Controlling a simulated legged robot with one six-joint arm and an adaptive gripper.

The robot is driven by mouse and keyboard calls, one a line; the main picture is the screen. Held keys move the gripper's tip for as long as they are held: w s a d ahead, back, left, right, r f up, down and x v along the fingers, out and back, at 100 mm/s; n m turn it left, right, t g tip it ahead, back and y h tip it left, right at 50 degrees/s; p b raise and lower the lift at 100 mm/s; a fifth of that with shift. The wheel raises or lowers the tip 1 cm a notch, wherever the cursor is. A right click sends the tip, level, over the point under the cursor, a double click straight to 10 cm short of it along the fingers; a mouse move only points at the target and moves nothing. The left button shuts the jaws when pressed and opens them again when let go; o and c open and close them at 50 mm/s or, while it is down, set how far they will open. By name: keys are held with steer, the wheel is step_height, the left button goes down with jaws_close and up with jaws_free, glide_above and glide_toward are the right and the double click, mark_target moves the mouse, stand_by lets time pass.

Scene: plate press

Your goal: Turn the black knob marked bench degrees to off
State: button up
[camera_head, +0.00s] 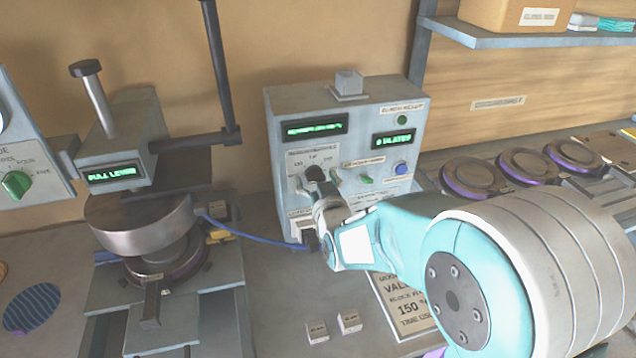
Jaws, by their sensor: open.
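A black knob (314,173) sits on the front of the grey control box (378,106), below a small printed scale plate. The print around it is too small to read with certainty, and its pointer is hard to make out. My gripper (318,184) is open at the box front, with its fingers just below and around the knob. I cannot tell whether they touch it. My gripper and wrist hide the lower middle of the box.
A green switch (366,179) and a blue button (401,168) sit right of the knob, close to my gripper. The press (140,224) with its lever stands at left. A blue cable (250,236) runs to the box. A shelf (520,40) hangs at upper right.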

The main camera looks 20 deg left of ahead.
steer(key=v, duration=1.2)
steer(key=shift+w, duration=0.1)
steer(key=s+d+r+m+g+h, duration=0.1)
steer(key=d+m+g+h, duration=0.15)
steer(key=d, duration=0.55)
steer(key=s+d+r+m+g+h, duration=0.15)
steer(key=d+h, duration=0.25)
steer(key=d, duration=0.4)
steer(key=s+d+m+g+h, duration=0.1)
steer(key=s+d+g, duration=0.2)
steer(key=s+d, duration=0.2)
steer(key=s+d+m+g+h, duration=0.1)
steer(key=s+d, duration=0.4)
steer(key=s, duration=0.5)
steer(key=shift+r+g+h, duration=0.3)
steer(key=shift+g+h, duration=0.05)
steer(key=shift+g, duration=0.55)
steer(key=shift+s+d, duration=0.1)
